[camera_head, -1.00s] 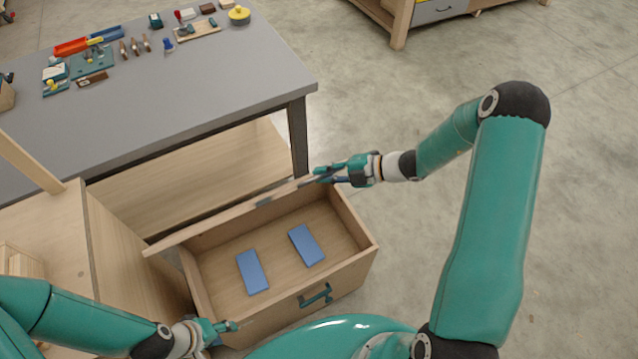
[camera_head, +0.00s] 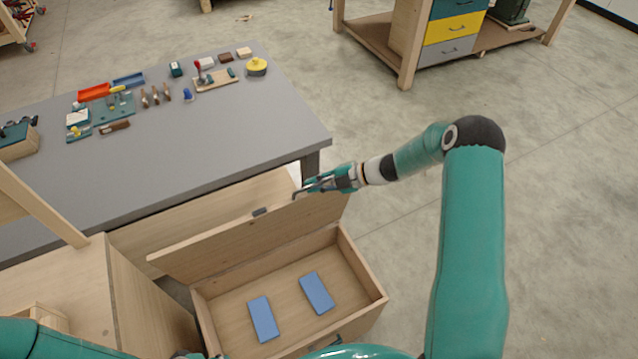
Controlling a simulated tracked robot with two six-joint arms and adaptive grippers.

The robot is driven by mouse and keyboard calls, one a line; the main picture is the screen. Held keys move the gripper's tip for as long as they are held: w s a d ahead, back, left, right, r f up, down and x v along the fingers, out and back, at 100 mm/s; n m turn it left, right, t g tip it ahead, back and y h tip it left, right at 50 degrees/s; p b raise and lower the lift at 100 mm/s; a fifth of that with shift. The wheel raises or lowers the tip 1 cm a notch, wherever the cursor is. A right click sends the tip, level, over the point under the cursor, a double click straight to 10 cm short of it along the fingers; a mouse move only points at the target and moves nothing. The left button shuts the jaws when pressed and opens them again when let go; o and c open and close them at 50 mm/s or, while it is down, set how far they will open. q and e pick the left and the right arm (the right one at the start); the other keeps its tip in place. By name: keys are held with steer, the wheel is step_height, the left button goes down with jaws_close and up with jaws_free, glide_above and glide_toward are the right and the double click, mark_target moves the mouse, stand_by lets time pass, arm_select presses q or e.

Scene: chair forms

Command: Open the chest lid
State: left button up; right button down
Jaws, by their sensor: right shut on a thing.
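The wooden chest (camera_head: 375,296) stands open on the floor at the lower middle. Its lid (camera_head: 235,242) is raised at the chest's far side, with its inner face toward me. Two blue blocks lie apart on the chest floor, one on the left (camera_head: 263,319) and one on the right (camera_head: 317,293). My right gripper (camera_head: 305,188) is shut on the lid's upper edge near its right end. My left arm shows at the lower left, but its fingers are hidden or out of frame.
A grey workbench (camera_head: 200,150) behind the chest holds small tools and trays. A wooden cabinet (camera_head: 60,270) stands close on the left. A bench with drawers (camera_head: 450,50) is at the back right. The floor (camera_head: 570,200) on the right is clear.

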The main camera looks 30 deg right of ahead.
steer(key=shift+w+d+r, duration=0.15)
steer(key=shift+d+r, duration=0.05)
steer(key=c, duration=1.2)
jaws_free()
steer(key=shift+a+f, duration=0.1)
steer(key=shift+a, duration=0.05)
steer(key=shift+s, duration=0.2)
steer(key=v, duration=1.2)
